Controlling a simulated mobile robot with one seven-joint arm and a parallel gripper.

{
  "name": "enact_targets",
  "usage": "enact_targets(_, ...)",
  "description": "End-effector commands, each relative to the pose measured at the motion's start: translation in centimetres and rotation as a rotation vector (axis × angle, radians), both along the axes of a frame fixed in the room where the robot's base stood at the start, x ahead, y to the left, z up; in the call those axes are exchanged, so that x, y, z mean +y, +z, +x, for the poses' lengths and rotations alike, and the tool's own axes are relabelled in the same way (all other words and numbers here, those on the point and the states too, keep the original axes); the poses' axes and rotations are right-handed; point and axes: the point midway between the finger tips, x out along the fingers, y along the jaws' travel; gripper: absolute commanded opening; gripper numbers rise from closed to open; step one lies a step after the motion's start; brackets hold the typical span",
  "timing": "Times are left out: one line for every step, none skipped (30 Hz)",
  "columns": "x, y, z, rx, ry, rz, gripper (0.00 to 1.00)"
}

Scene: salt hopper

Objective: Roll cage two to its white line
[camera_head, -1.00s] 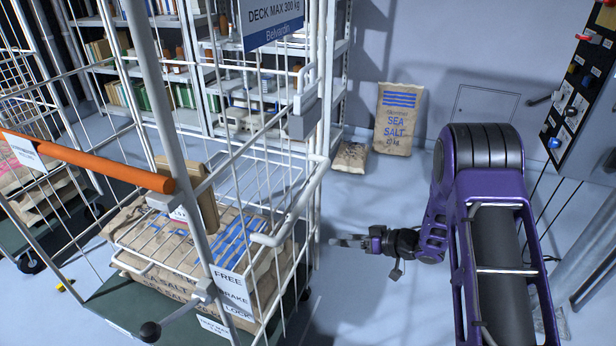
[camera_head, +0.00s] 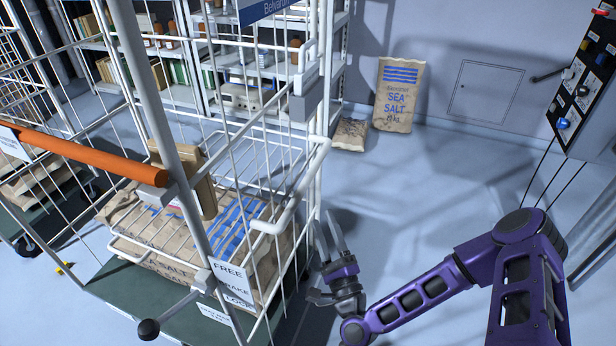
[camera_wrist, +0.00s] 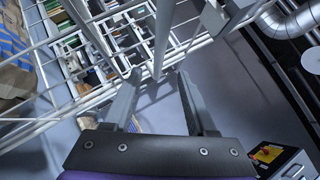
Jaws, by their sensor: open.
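A white wire roll cage (camera_head: 318,170) with an orange handle bar (camera_head: 85,155) fills the left and middle of the head view. Several salt sacks (camera_head: 165,225) lie on its green deck (camera_head: 130,290). A plate reading FREE, BRAKE, LOCK (camera_head: 232,285) hangs at its near corner, beside a lever with a black knob (camera_head: 148,329). I cannot read a cage number. My gripper (camera_head: 328,228) is open and empty, just right of the cage's right side. In the wrist view, the open fingers (camera_wrist: 157,88) lie close to the cage's wires and posts (camera_wrist: 165,35). I see no white line.
A second cage (camera_head: 15,90) with sacks stands at the far left. Shelves (camera_head: 185,95) stand behind. A sea salt sack (camera_head: 399,95) leans on the back wall beside a smaller one (camera_head: 350,134). A control panel (camera_head: 590,75) is at right. Floor between is clear.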

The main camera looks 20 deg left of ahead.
Motion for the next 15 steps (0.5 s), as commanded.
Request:
enact_targets(0.7,0.7,0.9,-0.005,0.001,0.000,0.57)
enact_targets(1.0,1.0,1.4,-0.006,0.001,0.000,0.57)
enact_targets(1.5,1.3,2.1,-0.006,0.001,-0.001,0.57)
enact_targets(1.9,1.5,2.5,-0.004,0.002,-0.002,0.57)
enact_targets(2.2,1.8,3.0,-0.005,0.001,0.000,0.57)
enact_targets(2.7,2.1,3.7,-0.006,0.001,-0.002,0.57)
enact_targets(3.0,2.4,4.2,-0.006,0.002,-0.003,0.57)
enact_targets(3.4,2.7,4.7,-0.005,0.001,-0.001,0.57)
enact_targets(3.9,3.0,5.3,-0.005,0.003,0.000,0.57)
enact_targets(4.2,3.2,5.8,-0.004,0.002,-0.002,0.57)
enact_targets(4.5,3.4,6.3,-0.006,0.001,-0.002,0.57)
enact_targets(4.9,3.7,6.8,-0.006,0.002,-0.001,0.57)
enact_targets(5.1,3.9,7.2,-0.004,0.002,-0.002,0.57)
enact_targets(5.4,4.1,7.5,-0.003,0.001,-0.001,0.57)
enact_targets(5.7,4.3,7.9,-0.004,0.002,-0.002,0.57)
